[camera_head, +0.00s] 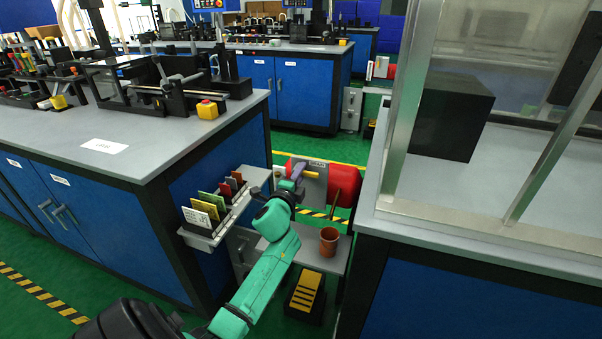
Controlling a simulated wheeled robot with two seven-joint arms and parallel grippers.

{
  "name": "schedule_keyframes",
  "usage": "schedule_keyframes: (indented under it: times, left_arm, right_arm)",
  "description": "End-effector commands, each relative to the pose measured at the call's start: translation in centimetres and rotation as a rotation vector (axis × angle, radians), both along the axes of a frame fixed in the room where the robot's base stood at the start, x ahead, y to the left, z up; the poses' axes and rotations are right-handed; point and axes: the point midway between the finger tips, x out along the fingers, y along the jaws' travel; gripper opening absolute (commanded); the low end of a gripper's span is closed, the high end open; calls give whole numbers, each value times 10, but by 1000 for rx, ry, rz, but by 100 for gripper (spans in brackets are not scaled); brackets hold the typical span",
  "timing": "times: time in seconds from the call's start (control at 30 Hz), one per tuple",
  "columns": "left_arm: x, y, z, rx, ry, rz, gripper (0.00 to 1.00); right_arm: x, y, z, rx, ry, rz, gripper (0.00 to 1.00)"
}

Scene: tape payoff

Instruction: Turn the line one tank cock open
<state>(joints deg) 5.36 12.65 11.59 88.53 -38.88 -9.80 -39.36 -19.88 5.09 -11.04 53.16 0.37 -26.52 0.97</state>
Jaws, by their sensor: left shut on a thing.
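A red tank (345,182) lies on its side beyond the gap between the benches, with a grey plate and a small label (317,163) at its front. My left gripper (293,183) is at the left part of this plate. It is shut on a small purple piece (298,170), which looks like the tank cock's handle. The wrist and fingers hide most of the cock, so I cannot tell its angle. My right gripper is not in view.
A brown cup (329,240) stands on a low grey shelf below the tank. A rack (216,225) of coloured cards hangs on the left bench (165,148). A framed enclosure (480,226) stands close on the right. A black-and-yellow box (306,294) is on the floor.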

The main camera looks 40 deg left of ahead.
Motion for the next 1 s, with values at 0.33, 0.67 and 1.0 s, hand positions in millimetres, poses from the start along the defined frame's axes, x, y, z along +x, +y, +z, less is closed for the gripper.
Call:
schedule_keyframes:
  times: [0.33, 0.67, 1.0]
  left_arm:
    - [0, 0, 0, -2, 0, 1, 50]
    - [-21, -7, -1, -1, 3, 0, 50]
    - [-107, -37, -3, -5, 5, 3, 50]
  right_arm:
    - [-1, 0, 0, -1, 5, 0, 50]
    - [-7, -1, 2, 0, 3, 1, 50]
    - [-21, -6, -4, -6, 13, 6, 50]
